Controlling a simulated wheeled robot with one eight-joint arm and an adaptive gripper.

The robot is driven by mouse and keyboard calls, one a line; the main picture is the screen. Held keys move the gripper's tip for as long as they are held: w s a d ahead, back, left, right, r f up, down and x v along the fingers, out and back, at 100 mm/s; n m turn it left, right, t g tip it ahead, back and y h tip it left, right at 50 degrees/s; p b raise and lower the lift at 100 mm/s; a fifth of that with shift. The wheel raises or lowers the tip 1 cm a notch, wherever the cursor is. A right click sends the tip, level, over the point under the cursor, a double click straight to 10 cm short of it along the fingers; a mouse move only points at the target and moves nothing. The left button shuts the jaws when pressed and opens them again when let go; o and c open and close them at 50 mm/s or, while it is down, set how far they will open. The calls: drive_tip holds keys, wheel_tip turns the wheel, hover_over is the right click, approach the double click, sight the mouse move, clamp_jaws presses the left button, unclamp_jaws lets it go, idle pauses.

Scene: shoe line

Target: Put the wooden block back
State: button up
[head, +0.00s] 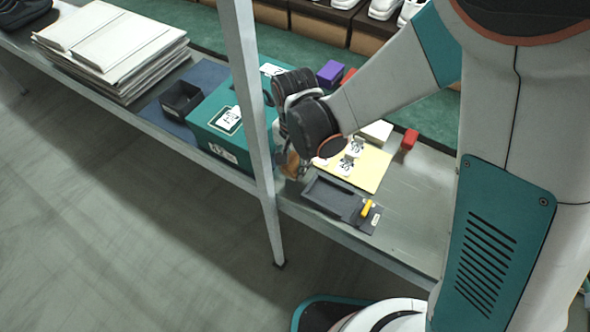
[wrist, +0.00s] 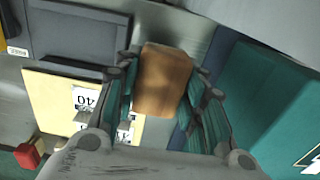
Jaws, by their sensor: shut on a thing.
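The wooden block (wrist: 163,80) is orange-brown and sits between the fingers of my gripper (wrist: 163,105) in the wrist view. The gripper is shut on it. In the head view the block (head: 292,163) shows only as a small brown patch, mostly hidden by my gripper (head: 295,168). It is close to the left end of a dark grey tray (head: 345,203) with a long recess and a yellow piece at its right end. The tray also shows at the upper left of the wrist view (wrist: 75,35). I cannot tell whether the block touches the bench.
A yellow mat (head: 372,172) with number cards lies behind the tray. A teal box (head: 228,138) stands left of my gripper, past a grey shelf post (head: 250,100). A red block (head: 410,139) and a white block (head: 377,131) lie behind. The bench right of the tray is clear.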

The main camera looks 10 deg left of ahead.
sight(295, 160)
drive_tip(key=shift+f+b, duration=1.55)
drive_tip(key=shift+f, duration=0.85)
drive_tip(key=shift+r, duration=0.15)
drive_tip(key=o, duration=0.7)
drive_tip(key=shift+o, duration=0.2)
wheel_tip(295, 160, up, 12)
drive_tip(key=p, duration=0.5)
drive_tip(key=shift+w+d, duration=0.1)
drive_tip(key=shift+w, duration=0.05)
